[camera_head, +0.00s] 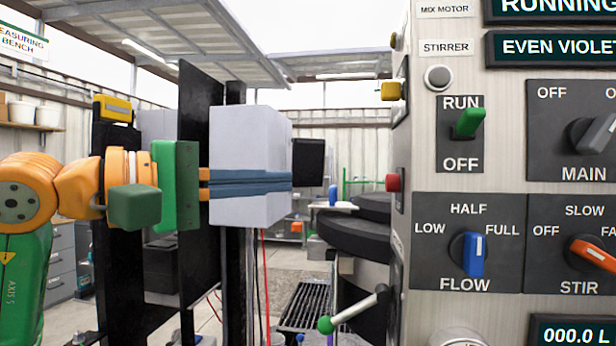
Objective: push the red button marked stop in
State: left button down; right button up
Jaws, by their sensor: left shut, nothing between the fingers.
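A red button (393,183) sticks out to the left from the side face of the control cabinet, seen edge-on. No stop lettering is readable beside it from here. My left gripper (308,163) comes in from the left, level and pointing right. Its black fingers are shut and empty. In the picture the fingertips are left of the red button and slightly higher, with a clear gap between; the depth between them is hard to tell. My right gripper is not in view.
The cabinet front has a green run/off lever (468,122) tilted toward RUN, a blue flow knob (473,254) and an orange stir knob (594,254). A yellow part (390,91) juts out above the red button. A green-balled lever (326,325) sticks out below.

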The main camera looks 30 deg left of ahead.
aim_at(389, 183)
pick_arm(q)
jog(key=s+d+p+x, duration=0.1)
jog(key=d+p+x, duration=0.1)
jog(key=x, duration=1.1)
jog(key=shift+d+f+p, duration=0.25)
jog(key=shift+f+p, duration=0.15)
jog(key=shift+p, duration=0.45)
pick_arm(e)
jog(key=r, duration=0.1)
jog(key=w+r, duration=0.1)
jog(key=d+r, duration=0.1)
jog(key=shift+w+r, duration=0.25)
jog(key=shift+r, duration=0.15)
pick_arm(q)
jog(key=shift+s, duration=0.25)
